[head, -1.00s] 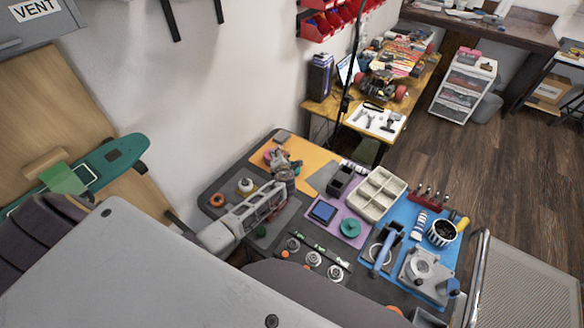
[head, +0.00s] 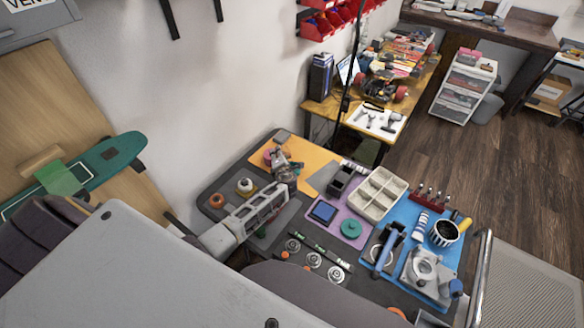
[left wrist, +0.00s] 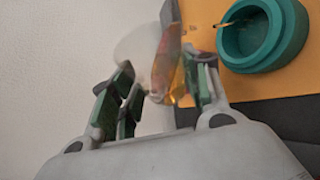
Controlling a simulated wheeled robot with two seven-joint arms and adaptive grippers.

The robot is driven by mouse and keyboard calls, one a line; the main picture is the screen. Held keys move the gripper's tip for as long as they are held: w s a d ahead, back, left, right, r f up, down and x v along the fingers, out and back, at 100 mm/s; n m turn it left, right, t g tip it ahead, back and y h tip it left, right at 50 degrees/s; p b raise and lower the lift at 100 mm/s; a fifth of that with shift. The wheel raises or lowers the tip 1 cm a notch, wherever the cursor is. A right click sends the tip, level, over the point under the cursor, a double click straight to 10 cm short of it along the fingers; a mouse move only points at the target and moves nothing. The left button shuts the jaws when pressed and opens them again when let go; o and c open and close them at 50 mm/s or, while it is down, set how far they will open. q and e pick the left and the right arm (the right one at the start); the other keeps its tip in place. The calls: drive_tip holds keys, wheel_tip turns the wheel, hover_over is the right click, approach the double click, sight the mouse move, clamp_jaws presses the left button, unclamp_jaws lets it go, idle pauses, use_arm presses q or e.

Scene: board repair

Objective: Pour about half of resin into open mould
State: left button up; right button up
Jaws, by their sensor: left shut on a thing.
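My left gripper (head: 284,174) is over the orange mat, at the end of the grey arm from the left. In the left wrist view its fingers (left wrist: 160,98) are shut on a translucent amber thing (left wrist: 166,62), which looks like the resin cup and appears tilted. A round, open teal vessel (left wrist: 262,35) lies to the right of the held cup, apart from it in the picture. It has a thin yellowish stick or streak at its left rim; I cannot tell which. Whether the vessel is the mould, and whether resin is flowing, is unclear. My right gripper is not in view.
The orange mat (head: 311,170) lies on the dark bench. A cream divided tray (head: 378,193), a purple mat with a teal disc (head: 351,228), and a blue mat with a striped cup (head: 443,233) stand to the right. A white wall borders the left.

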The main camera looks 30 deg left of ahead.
use_arm(q)
drive_tip(key=shift+a+f+b, duration=0.1)
drive_tip(key=shift+f+b, duration=0.1)
drive_tip(key=shift+b, duration=0.2)
idle(0.6)
drive_tip(key=shift+f+m+b, duration=0.1)
drive_tip(key=shift+m+b, duration=0.2)
drive_tip(key=shift+a, duration=0.25)
idle(0.7)
drive_tip(key=shift+s+r+m+y+b, duration=0.2)
drive_tip(key=shift+m+y+b, duration=0.1)
drive_tip(key=shift+m+b, duration=0.15)
idle(0.4)
drive_tip(key=shift+r+b, duration=0.15)
drive_tip(key=shift+b, duration=0.15)
idle(0.6)
